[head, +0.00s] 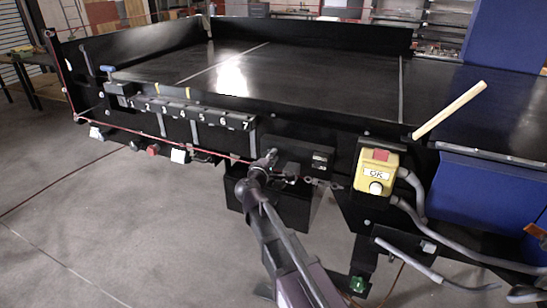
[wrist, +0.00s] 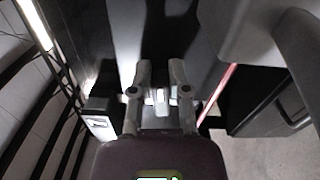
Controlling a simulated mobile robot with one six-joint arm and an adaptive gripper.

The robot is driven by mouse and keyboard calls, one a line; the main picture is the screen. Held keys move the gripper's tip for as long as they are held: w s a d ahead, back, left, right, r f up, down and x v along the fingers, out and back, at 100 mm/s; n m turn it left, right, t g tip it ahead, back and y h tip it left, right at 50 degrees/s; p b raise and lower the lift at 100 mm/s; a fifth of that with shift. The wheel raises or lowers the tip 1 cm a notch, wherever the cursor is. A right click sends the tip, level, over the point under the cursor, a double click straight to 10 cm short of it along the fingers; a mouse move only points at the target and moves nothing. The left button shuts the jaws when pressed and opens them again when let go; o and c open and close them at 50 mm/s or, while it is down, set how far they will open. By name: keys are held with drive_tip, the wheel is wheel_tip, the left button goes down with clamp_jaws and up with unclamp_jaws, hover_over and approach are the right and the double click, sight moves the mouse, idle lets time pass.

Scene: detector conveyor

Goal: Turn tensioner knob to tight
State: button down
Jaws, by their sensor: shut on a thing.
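My gripper (head: 268,160) is at the front side of the black conveyor frame, below the belt edge. In the wrist view my gripper (wrist: 160,80) has its two fingers closed around a small pale part, the tensioner knob (wrist: 160,98). The knob is mostly hidden between the fingers, so its turn position cannot be read. In the head view my gripper and wrist cover the knob. A small box with a pale label (head: 318,159) sits just right of my gripper on the frame.
A yellow control box (head: 377,172) with a red top and a white button hangs to the right, with grey conduits below it. A numbered black strip (head: 195,112) runs along the frame to the left. Open floor lies in front.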

drive_tip(key=shift+d, duration=0.1)
drive_tip(key=c, duration=0.6)
unclamp_jaws()
drive_tip(key=shift+w, duration=0.1)
